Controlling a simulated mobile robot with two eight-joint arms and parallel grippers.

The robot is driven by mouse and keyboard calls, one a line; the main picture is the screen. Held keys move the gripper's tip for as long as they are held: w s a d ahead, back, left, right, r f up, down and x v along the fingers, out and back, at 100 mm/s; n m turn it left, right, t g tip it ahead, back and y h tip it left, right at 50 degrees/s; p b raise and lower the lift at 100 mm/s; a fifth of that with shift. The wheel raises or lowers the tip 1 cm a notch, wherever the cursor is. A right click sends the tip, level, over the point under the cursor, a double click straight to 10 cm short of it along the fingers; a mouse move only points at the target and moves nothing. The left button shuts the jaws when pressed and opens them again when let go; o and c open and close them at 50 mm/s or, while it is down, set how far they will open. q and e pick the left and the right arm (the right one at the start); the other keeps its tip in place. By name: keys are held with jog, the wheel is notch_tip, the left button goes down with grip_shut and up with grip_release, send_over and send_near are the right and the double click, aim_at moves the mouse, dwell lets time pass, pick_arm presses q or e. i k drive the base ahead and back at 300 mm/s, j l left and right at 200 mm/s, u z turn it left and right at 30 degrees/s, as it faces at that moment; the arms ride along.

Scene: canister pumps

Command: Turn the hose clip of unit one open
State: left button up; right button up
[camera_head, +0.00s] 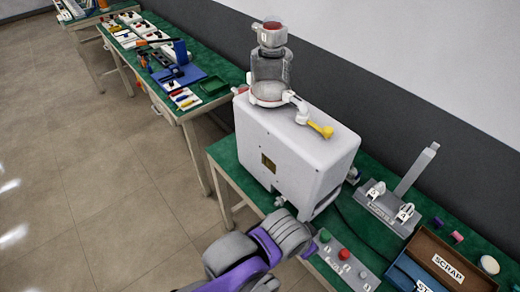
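A white pump unit (292,155) stands on the near green-topped table. A clear canister (271,72) with a grey and red cap (270,34) stands upright on top of it. A white elbow fitting beside the canister's base carries a yellow lever (321,130), which looks like the hose clip; no unit number is legible. My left arm, grey and purple, comes in from the bottom, left of centre. Its end (288,232) is low in front of the unit, well below the yellow lever. Its fingers cannot be made out. My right gripper is not in view.
A panel with green and red buttons (342,258) lies near the arm. A grey stand with white clips (390,206) is right of the unit. A brown SCRAP bin (432,240) and a blue bin (402,272) are at lower right. Tables with tools (207,104) run back left.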

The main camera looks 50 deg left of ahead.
aim_at(327, 132)
jog(key=u, duration=1.55)
jog(key=j+z, duration=0.1)
jog(key=j, duration=0.3)
